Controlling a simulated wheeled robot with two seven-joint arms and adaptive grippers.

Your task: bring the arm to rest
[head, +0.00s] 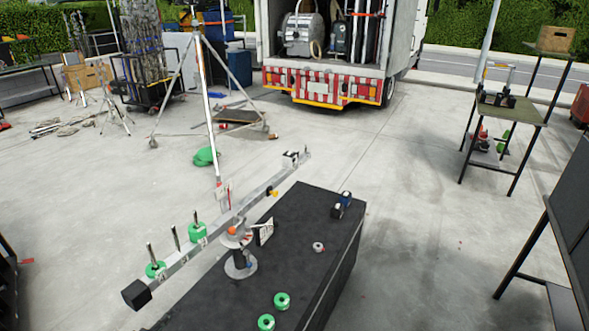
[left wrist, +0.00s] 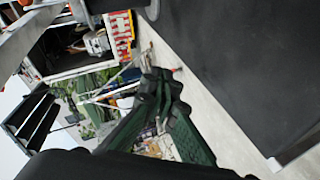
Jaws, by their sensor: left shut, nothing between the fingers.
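My left gripper (left wrist: 160,82) shows in the left wrist view, its dark green ribbed fingers together at the tips with nothing between them. I cannot make out either gripper in the head view. A grey beam (head: 262,193) sits on a round-based pivot (head: 240,263) on a black bench (head: 312,220) in the head view. The beam runs from a black end block (head: 136,295) at lower left to its far end at upper right. Green discs (head: 197,232) sit by upright pegs on its near part. I cannot tell whether the beam is level or moving.
Two loose green discs (head: 282,301) and a small ring (head: 318,247) lie on the bench. A tripod stand (head: 210,110) stands behind the beam. An open truck (head: 330,82) is at the back. A side table (head: 500,108) stands at right. Concrete floor between them is mostly clear.

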